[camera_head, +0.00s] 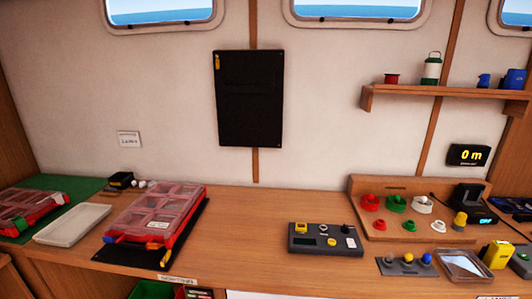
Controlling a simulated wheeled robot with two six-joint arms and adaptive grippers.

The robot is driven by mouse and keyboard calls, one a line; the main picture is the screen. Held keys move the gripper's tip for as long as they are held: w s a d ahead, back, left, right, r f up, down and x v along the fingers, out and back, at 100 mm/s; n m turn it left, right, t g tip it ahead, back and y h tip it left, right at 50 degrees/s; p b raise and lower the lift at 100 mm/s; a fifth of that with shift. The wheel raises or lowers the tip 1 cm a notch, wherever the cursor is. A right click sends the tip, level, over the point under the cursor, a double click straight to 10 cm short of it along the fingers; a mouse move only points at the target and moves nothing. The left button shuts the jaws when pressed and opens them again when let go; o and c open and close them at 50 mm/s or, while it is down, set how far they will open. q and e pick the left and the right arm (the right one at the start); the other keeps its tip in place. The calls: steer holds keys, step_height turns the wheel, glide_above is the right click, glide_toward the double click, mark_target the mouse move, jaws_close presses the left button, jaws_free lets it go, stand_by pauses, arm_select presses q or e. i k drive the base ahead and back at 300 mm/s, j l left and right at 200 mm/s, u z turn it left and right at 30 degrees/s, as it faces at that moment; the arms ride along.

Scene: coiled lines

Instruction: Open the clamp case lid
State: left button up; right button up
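A red case (112,229) with a clear, divided lid (160,205) lies on a dark mat left of the middle of the counter. Its lid looks shut, and a small white label sits on it. A second red case (48,216) with a clear lid and green parts lies at the far left on a green mat (80,188); its lid also looks shut. I cannot tell from the labels which one is the clamp case. Neither of my grippers is in view.
A pale empty tray (72,224) lies between the two cases. A small black box (121,180) stands behind it. A wooden rack (362,205) with coloured knobs stands at right.

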mark_target(149, 218)
steer(key=i+j+u, duration=0.1)
steer(key=u, duration=0.85)
steer(key=i+j, duration=0.05)
